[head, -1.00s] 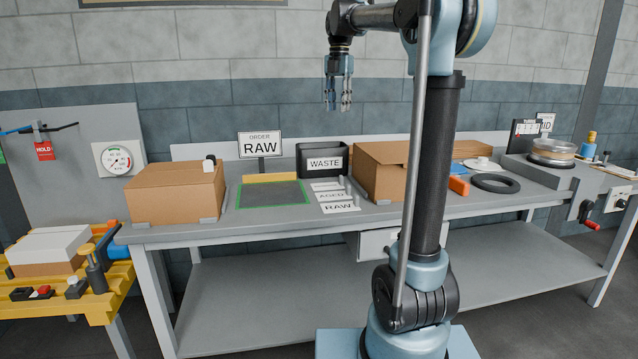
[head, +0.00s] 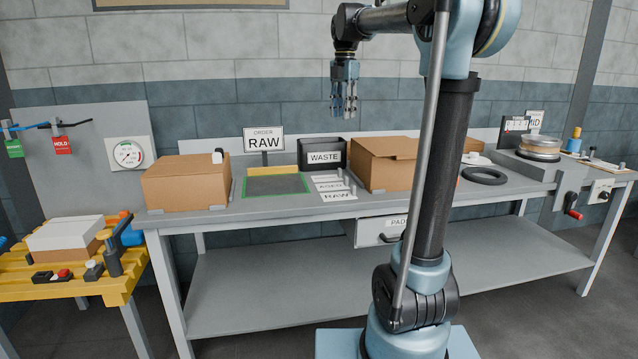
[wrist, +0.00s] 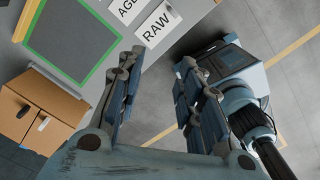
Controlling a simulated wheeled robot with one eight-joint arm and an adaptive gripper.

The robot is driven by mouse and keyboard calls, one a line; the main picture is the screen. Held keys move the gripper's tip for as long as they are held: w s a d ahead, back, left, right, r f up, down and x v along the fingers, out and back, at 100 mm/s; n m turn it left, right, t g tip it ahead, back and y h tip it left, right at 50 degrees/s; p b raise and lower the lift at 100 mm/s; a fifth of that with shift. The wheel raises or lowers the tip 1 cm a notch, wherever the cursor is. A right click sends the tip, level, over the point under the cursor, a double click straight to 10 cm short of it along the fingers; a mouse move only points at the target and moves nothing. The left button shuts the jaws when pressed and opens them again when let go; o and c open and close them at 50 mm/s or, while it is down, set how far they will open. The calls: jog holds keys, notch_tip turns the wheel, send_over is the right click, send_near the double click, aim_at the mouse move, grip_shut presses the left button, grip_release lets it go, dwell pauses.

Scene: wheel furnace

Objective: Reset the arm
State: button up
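My gripper (head: 344,98) hangs in the air above the back of the bench, fingers pointing down, in front of the wall. In the wrist view my gripper (wrist: 157,85) has its two fingers apart with nothing between them. Bench edge and floor show beyond the fingers. My arm is bent at the elbow at the top of the head view.
The grey bench (head: 270,212) carries a closed box (head: 185,188), a green-edged mat (head: 275,186), an ORDER RAW sign (head: 263,140), a black WASTE bin (head: 323,154), a second box (head: 382,165) and a black ring (head: 484,176). A yellow side table (head: 75,285) stands left.

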jog(key=s+d+f+m, duration=0.3)
jog(key=s+f+m, duration=0.6)
jog(key=s+f, duration=0.2)
jog(key=s+d+f+m+t, duration=0.1)
jog(key=s+d+f+m, duration=0.3)
jog(key=s+f+m, duration=0.4)
jog(key=s+d+f+m+t, duration=0.1)
jog(key=s+d+f+m, duration=0.3)
jog(key=s+f+m, duration=0.5)
jog(key=s+f, duration=0.5)
jog(key=f, duration=0.2)
jog(key=shift+d+m, duration=0.15)
jog(key=shift+m, duration=0.15)
jog(key=shift+f, duration=0.1)
jog(key=shift+w+f, duration=0.2)
jog(key=shift+w, duration=0.2)
